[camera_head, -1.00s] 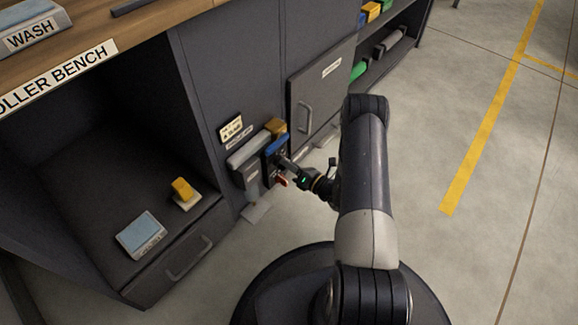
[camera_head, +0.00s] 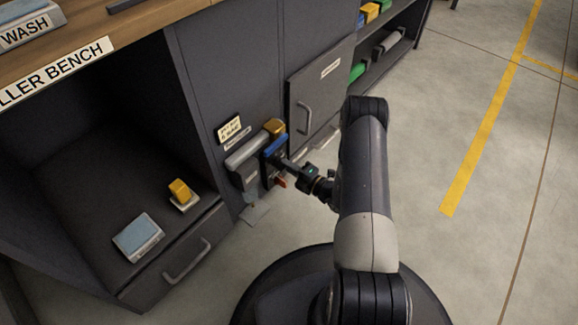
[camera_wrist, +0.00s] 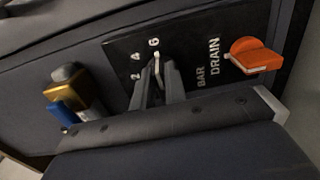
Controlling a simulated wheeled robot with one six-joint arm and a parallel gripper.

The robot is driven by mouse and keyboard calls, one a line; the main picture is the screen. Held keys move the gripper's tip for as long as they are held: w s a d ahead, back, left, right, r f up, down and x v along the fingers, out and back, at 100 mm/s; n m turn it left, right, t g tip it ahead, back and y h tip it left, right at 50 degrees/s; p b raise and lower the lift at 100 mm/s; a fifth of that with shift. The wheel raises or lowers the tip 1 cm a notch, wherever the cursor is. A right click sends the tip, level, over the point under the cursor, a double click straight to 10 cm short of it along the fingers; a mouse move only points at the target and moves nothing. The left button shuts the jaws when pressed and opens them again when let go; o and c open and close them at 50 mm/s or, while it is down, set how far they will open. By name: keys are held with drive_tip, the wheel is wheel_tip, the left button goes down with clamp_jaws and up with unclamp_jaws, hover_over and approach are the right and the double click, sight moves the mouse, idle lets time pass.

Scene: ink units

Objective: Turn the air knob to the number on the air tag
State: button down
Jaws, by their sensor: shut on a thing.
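The air knob's pale pointer (camera_wrist: 157,62) shows between my fingertips on a dark panel (camera_wrist: 200,45) in the wrist view. My gripper (camera_wrist: 160,78) is shut on the knob, and its fingers hide most of it. The marks 2, 4 and 6 arc around the knob, with BAR to the right. The pointer tip lies close to the 6. The air tag (camera_head: 230,128) is a pale card on the cabinet front in the head view; its number is too small to read. My gripper (camera_head: 289,168) also reaches the panel there.
An orange drain knob (camera_wrist: 255,55) sits right of the air knob. A blue part (camera_head: 274,146) and a gold part (camera_head: 275,127) stand out beside the panel. A closed cabinet door (camera_head: 320,90) is to the right. Open floor (camera_head: 480,230) lies right of my arm.

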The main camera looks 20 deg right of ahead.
drive_tip(key=shift+m, duration=0.3)
drive_tip(key=c, duration=1.4)
unclamp_jaws()
drive_tip(key=shift+c, duration=0.2)
drive_tip(key=p+v, duration=0.3)
drive_tip(key=v, duration=0.8)
drive_tip(key=shift+w+a, duration=0.15)
